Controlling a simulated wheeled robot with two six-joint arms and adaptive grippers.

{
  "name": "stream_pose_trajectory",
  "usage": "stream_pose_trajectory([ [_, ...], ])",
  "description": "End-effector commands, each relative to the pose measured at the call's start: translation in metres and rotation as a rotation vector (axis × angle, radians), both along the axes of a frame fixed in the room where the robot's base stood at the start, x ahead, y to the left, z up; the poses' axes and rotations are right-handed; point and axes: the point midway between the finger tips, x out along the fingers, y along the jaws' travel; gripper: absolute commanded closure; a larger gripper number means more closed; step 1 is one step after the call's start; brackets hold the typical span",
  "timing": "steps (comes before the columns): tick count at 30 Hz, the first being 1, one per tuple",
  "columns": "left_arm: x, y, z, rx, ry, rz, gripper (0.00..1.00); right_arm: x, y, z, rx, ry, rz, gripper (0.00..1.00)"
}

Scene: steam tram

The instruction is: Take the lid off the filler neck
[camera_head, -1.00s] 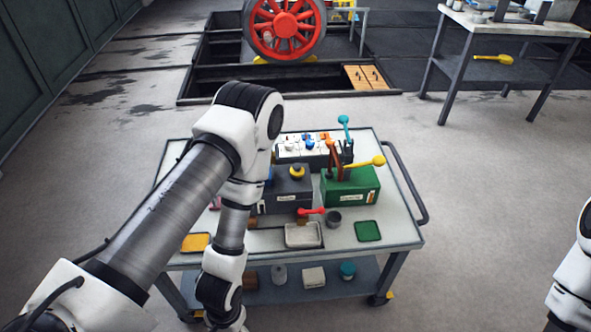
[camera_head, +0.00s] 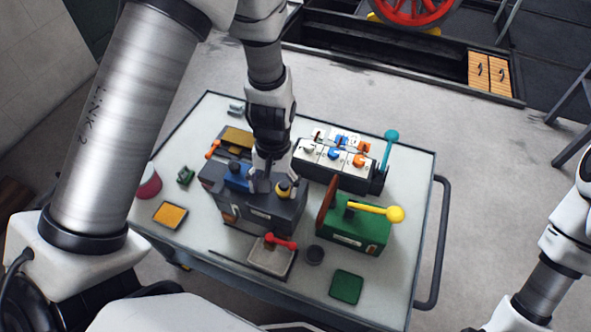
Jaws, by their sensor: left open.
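A dark grey box (camera_head: 262,212) stands on the trolley top. A round yellow cap (camera_head: 284,190) sits on the right part of its top; it looks like the lid, and the filler neck under it is hidden. A blue part (camera_head: 237,177) sits on the box's left part. My left gripper (camera_head: 266,183) points down over the box, open, with its fingers close beside the cap on its left. I cannot tell whether they touch it. My right arm shows at the right edge, but its gripper is out of view.
A green box (camera_head: 352,234) with a yellow-knobbed lever (camera_head: 395,214) stands to the right. A white valve block (camera_head: 335,168) is behind.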

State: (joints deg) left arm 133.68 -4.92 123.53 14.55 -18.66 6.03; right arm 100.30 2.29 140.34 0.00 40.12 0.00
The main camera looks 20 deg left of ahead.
Motion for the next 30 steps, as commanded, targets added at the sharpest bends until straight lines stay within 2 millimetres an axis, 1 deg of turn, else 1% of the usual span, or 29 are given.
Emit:
stream_pose_trajectory([
  [1, 0.013, -0.001, 0.015, 0.004, -0.047, -0.005, 0.20, 0.000, 0.000, 0.000, 0.000, 0.001, 0.000, 0.60],
  [3, 0.025, -0.001, 0.030, 0.009, -0.092, -0.009, 0.20, -0.001, 0.000, -0.001, 0.000, 0.001, 0.000, 0.60],
  [6, 0.033, -0.001, 0.044, 0.013, -0.132, -0.013, 0.20, -0.001, 0.000, -0.001, 0.000, 0.003, 0.000, 0.60],
  [7, 0.035, -0.001, 0.045, 0.013, -0.138, -0.012, 0.20, -0.001, 0.000, -0.001, 0.000, 0.003, 0.000, 0.60],
  [8, 0.035, -0.002, 0.044, 0.012, -0.140, -0.012, 0.20, -0.001, 0.000, -0.002, 0.000, 0.003, 0.000, 0.60],
  [14, 0.036, -0.003, 0.017, 0.012, -0.140, -0.013, 0.20, -0.001, 0.000, -0.005, 0.000, 0.002, 0.000, 0.60],
  [19, 0.036, -0.010, -0.014, 0.014, -0.138, -0.013, 0.20, -0.001, 0.000, -0.011, 0.000, 0.001, 0.000, 0.60],
  [21, 0.036, -0.010, -0.024, 0.012, -0.139, -0.012, 0.20, -0.001, 0.000, -0.013, 0.000, 0.002, 0.000, 0.60],
  [24, 0.036, -0.009, -0.030, 0.012, -0.140, -0.012, 0.20, -0.001, 0.000, -0.013, 0.000, 0.002, 0.000, 0.60],
  [29, 0.036, -0.009, -0.030, 0.013, -0.141, -0.012, 0.20, -0.001, 0.000, -0.012, 0.000, 0.002, 0.000, 0.60],
  [30, 0.036, -0.009, -0.030, 0.013, -0.141, -0.012, 0.27, -0.001, 0.000, -0.012, 0.000, 0.001, 0.000, 0.60],
])
